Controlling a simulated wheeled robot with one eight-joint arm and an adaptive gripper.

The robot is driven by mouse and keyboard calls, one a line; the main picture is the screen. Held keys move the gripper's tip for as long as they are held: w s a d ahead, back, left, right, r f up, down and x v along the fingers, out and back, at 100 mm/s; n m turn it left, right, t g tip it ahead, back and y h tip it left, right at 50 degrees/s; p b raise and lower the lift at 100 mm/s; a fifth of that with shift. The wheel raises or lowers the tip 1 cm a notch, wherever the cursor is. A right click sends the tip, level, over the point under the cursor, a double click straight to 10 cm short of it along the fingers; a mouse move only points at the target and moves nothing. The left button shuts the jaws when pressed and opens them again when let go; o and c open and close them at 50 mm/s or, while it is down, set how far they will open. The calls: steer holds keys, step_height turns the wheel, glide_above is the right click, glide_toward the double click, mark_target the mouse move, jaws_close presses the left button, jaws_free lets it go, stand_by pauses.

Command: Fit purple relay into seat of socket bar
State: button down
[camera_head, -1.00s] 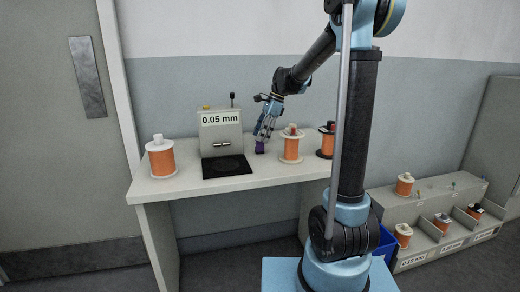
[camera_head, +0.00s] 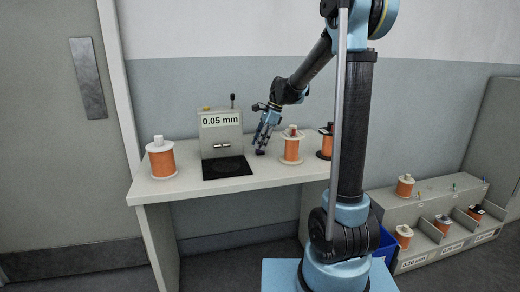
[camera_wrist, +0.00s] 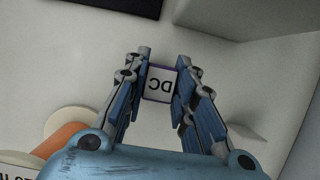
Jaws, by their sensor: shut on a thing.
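The purple relay (camera_head: 260,152) is between the fingers of my gripper (camera_head: 261,147), low over the bench just right of the grey machine. In the wrist view, the relay (camera_wrist: 160,84) shows a white top face marked "DC" with a purple edge, and the two fingers of my gripper (camera_wrist: 161,80) are shut on its sides. I cannot tell whether the relay touches the bench top. I cannot make out the socket bar or its seat in either view.
The bench (camera_head: 194,185) holds a "0.05 mm" machine (camera_head: 221,133), a black plate (camera_head: 227,167) and orange wire spools, one (camera_head: 291,148) close right of my gripper. A low rack (camera_head: 425,190) with more spools stands at right. Bench space in front of my gripper is clear.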

step_height(320, 180, up, 10)
steer(key=shift+r, duration=0.1)
stand_by(0.5)
steer(key=shift+s, duration=0.15)
